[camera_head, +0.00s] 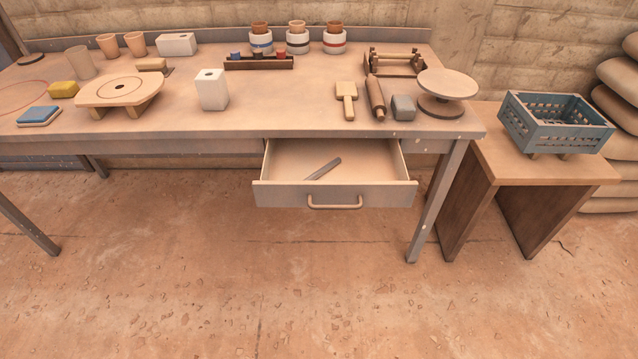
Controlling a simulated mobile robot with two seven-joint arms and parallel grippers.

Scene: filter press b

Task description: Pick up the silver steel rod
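The silver steel rod (323,169) is a short grey bar lying at a slant inside the open drawer (335,195), left of the drawer's middle. Its upper end points to the right. The drawer is pulled out from under the workbench (270,110) and has a bar handle on its front. Nothing lies on top of the rod. Neither of my grippers shows in the head view.
A blue crate (555,125) stands on a side table at right. The floor before the drawer is clear.

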